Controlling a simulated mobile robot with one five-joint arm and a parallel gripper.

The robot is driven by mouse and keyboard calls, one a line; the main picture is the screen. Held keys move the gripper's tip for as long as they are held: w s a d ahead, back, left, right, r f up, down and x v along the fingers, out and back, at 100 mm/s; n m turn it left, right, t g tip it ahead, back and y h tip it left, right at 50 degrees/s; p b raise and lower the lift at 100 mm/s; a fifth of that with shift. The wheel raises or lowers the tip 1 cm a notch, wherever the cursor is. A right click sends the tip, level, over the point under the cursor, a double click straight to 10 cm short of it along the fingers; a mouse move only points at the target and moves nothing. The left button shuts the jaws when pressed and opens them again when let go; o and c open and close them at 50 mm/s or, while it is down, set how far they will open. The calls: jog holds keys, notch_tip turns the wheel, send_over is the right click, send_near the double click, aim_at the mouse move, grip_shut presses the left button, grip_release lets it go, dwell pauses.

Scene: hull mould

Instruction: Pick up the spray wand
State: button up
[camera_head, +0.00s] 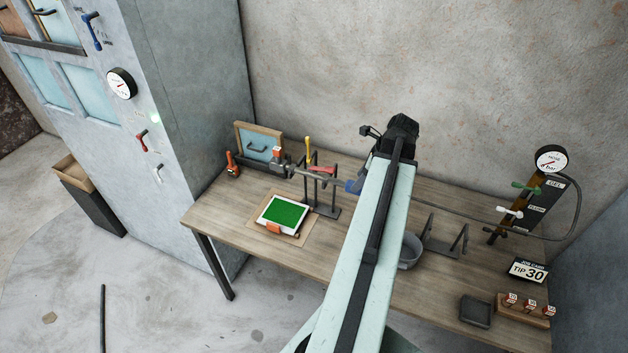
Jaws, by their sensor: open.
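The spray wand (331,178) lies level across a dark rack (326,211) on the workbench. It has a grey pipe, a red lever, a blue part at its right and a grey nozzle end at the left, where an orange-and-white tag shows. My arm crosses the middle of the view, and its black end with my gripper (372,139) is above and right of the wand, apart from it in the picture. The gripper is open, with nothing seen in it; its fingers are hard to make out. My arm hides the wand's right end.
A green pad (284,212) lies left on the workbench (228,219). A grey bowl (411,250) and empty rack (441,244) stand right of my arm. A hose runs to the gauge (551,159). A "TIP 30" card (527,270) and tip holder (522,310) are far right.

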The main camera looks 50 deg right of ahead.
jog(key=b+x, duration=0.4)
jog(key=x, duration=0.1)
jog(key=shift+w+f+b, duration=0.2)
jog(key=shift+b, duration=0.15)
jog(key=shift+s+r, duration=0.1)
jog(key=shift+r, duration=0.1)
grip_shut()
